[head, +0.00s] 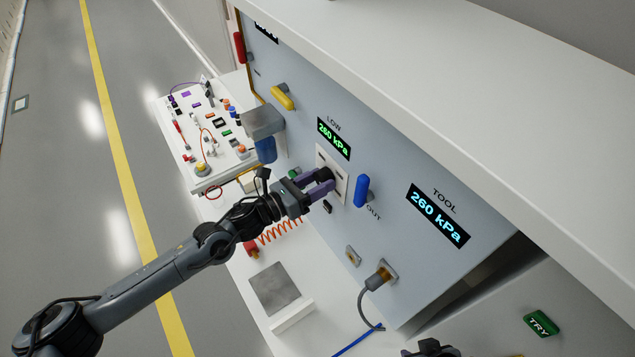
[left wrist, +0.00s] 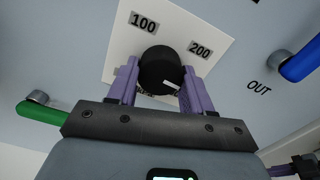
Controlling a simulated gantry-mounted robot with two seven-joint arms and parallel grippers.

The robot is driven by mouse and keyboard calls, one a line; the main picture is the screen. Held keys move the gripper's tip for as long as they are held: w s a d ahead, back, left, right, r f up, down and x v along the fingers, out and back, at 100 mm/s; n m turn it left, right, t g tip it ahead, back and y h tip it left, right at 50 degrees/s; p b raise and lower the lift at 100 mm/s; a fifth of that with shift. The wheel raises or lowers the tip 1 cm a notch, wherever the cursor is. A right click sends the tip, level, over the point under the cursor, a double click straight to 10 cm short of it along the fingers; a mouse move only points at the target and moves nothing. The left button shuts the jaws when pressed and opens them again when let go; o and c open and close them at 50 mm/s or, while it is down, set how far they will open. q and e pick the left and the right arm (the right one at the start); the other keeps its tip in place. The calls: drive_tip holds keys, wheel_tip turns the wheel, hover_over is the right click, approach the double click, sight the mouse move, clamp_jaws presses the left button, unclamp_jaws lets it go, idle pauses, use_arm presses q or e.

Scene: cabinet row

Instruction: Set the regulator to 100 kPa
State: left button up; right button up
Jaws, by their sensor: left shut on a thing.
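The regulator knob (left wrist: 158,68) is round and black, on a white dial plate (left wrist: 120,40) marked 100 at upper left and 200 at upper right. A white mark shows on the knob's lower right edge in the left wrist view; another label below is mostly hidden. My left gripper (head: 325,184) has its purple fingers (left wrist: 160,82) on both sides of the knob, shut on it. The LOW display (head: 334,139) reads 260 kPa in green. The TOOL display (head: 438,215) reads 260 kPa in blue. A dark part of my right arm shows at the head view's bottom edge.
A blue lever (head: 361,191) marked OUT sits right of the dial. A green handle (left wrist: 40,112) is on the other side. A yellow handle (head: 283,97) and a blue-bowled filter (head: 266,148) are farther along the panel. A grey cable plugs into a lower socket (head: 381,275).

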use_arm(q)
drive_tip(key=n, duration=0.3)
drive_tip(key=shift+f+n+b, duration=0.1)
drive_tip(key=shift+n+b, duration=0.3)
drive_tip(key=n, duration=0.3)
drive_tip(key=shift+n, duration=0.3)
drive_tip(key=n, duration=0.2)
drive_tip(key=shift+n, duration=0.4)
drive_tip(key=n, duration=0.3)
drive_tip(key=shift+s+r+n, duration=0.1)
drive_tip(key=shift+r+n, duration=0.1)
drive_tip(key=shift+n, duration=0.1)
drive_tip(key=n+p, duration=0.1)
drive_tip(key=n, duration=0.2)
drive_tip(key=shift+d+r+n, duration=0.1)
drive_tip(key=shift+n, duration=0.2)
drive_tip(key=n+p, duration=0.1)
drive_tip(key=n, duration=0.2)
drive_tip(key=shift+n+p, duration=0.3)
drive_tip(key=shift+p, duration=0.1)
drive_tip(key=n+p, duration=0.2)
drive_tip(key=n, duration=0.3)
drive_tip(key=shift+r, duration=0.1)
drive_tip(key=shift+n+p, duration=0.4)
drive_tip(key=shift+n, duration=0.5)
